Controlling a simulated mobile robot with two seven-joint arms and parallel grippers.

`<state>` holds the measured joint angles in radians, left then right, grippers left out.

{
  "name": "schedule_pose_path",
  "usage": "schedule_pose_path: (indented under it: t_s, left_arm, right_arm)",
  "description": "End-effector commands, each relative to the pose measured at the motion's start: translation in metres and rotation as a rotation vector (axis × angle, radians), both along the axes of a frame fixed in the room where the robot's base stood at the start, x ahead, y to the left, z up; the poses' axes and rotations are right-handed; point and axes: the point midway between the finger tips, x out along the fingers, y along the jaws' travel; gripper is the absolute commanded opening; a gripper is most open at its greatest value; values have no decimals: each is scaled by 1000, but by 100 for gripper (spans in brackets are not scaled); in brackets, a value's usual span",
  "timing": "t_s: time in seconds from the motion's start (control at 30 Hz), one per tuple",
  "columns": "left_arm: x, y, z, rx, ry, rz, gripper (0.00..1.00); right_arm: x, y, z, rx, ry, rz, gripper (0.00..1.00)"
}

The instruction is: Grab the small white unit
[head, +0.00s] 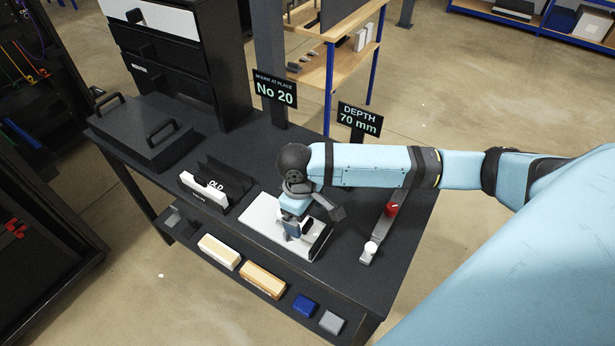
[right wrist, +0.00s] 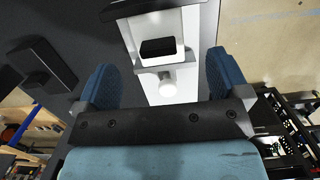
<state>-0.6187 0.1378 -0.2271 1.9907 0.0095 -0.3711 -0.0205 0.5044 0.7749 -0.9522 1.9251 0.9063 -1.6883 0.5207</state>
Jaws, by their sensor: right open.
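A white panel (head: 262,218) lies on the dark table under my right gripper (head: 294,227). My right gripper points down over it, with its fingers apart. In the right wrist view, a small white unit (right wrist: 158,28) with a dark rectangular opening and a round white knob shows between the two blue fingers (right wrist: 157,78). The fingers stand on both sides of it, and I cannot tell whether they touch it. In the head view my gripper hides most of this unit. My left gripper is not in view.
A black holder marked OLD (head: 232,176) with a white front stands left of the panel. A grey bar with a red knob (head: 391,209) lies to the right. Signs read No 20 (head: 276,92) and DEPTH 70 mm (head: 359,121). Several blocks lie on the lower shelf (head: 238,278).

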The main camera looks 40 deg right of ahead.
Motion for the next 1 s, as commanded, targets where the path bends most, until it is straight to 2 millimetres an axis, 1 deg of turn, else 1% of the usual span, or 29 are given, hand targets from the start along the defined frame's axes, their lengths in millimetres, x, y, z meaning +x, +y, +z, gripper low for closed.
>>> schedule_pose_path:
  t_s: [0.17, 0.4, 0.5, 0.77, 0.8, 0.87, 0.9, 0.97, 1.0]
  left_arm:
    - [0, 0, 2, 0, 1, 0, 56]
    - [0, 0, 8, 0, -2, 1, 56]
    - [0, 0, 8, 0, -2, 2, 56]
    - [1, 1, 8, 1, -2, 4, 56]
    - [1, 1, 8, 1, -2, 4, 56]
    - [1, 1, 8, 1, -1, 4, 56]
    - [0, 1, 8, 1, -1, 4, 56]
    - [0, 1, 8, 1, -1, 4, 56]
    - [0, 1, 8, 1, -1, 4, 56]
  right_arm:
    - [-2, -1, -12, 0, 3, 0, 94]
    - [-7, -5, -46, 0, 2, 1, 94]
    - [-8, -5, -55, 0, 0, 1, 94]
    - [-8, -5, -57, 0, -1, 1, 94]
    - [-8, -5, -57, 0, -1, 1, 84]
    - [-8, -5, -57, 0, -1, 1, 71]
    - [-8, -5, -57, 0, -1, 1, 61]
    - [-8, -5, -57, 0, -1, 1, 48]
    - [-8, -5, -57, 0, -1, 1, 38]
